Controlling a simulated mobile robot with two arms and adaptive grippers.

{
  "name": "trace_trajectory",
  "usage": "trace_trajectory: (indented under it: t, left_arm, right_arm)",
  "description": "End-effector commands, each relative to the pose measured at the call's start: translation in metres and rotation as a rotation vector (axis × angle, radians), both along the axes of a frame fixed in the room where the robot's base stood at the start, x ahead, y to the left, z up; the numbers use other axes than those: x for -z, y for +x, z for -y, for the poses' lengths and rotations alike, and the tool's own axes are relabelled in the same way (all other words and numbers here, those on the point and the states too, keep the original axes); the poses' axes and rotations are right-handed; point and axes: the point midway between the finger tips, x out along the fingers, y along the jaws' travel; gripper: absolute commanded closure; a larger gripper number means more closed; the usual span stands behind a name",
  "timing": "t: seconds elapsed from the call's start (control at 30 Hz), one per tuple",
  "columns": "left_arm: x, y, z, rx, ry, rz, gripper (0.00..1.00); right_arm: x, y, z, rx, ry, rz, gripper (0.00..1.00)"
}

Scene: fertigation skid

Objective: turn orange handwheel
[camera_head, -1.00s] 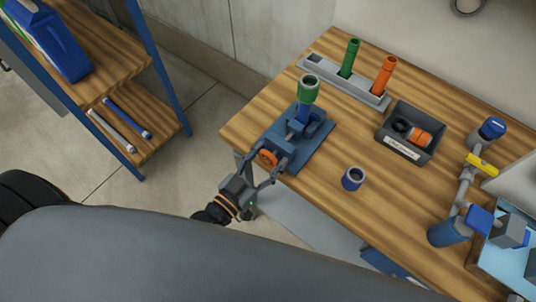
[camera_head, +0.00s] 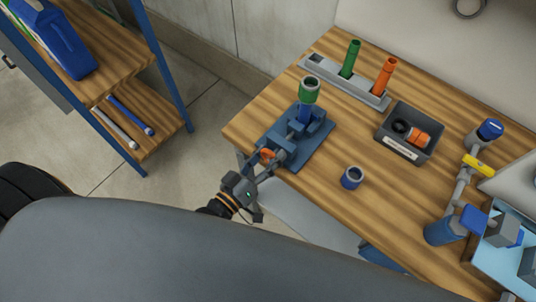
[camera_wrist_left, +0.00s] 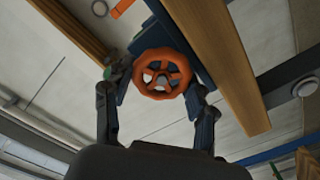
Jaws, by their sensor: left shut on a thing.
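The orange handwheel (camera_head: 267,154) sits on the front-left side of a blue vise (camera_head: 310,147) at the table's left corner. In the left wrist view the handwheel (camera_wrist_left: 161,73) shows face-on, with open spokes. My left gripper (camera_head: 264,171) is shut on the handwheel, reaching it from the front left. In the left wrist view its fingers (camera_wrist_left: 155,90) stand on either side of the rim. In the head view the gripper partly hides the wheel. A blue pipe piece with a green collar (camera_head: 308,91) stands upright in the vise. My right gripper is not in view.
On the wooden table (camera_head: 345,130) are a blue ring-shaped fitting (camera_head: 352,177), a grey bin (camera_head: 408,141) with orange and black parts, and a rack (camera_head: 340,82) with green and orange tubes. Pipework (camera_head: 462,190) stands at right. A blue-framed shelf (camera_head: 165,75) stands at left.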

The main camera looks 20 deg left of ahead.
Motion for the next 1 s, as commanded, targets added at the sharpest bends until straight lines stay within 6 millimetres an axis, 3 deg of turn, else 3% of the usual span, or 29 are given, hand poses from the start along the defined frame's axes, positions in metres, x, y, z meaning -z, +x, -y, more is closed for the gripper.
trace_trajectory:
  t: [0.37,0.4,0.5,0.87,1.0]
  left_arm:
    - [0.000,0.000,0.000,-0.001,-0.010,-0.003,0.75]
    - [0.000,0.000,0.000,-0.001,-0.010,-0.003,0.40]
    - [0.000,0.000,0.000,0.000,-0.008,-0.003,0.20]
    - [0.000,-0.002,-0.001,0.000,-0.005,-0.003,0.20]
    - [0.002,-0.016,-0.006,0.001,-0.004,-0.007,0.20]
  right_arm:
    - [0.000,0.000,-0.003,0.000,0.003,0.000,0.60]
    - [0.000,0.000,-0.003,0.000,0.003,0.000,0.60]
    - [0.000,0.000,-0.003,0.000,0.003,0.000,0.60]
    - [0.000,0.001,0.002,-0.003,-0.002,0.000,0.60]
    - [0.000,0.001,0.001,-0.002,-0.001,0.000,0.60]
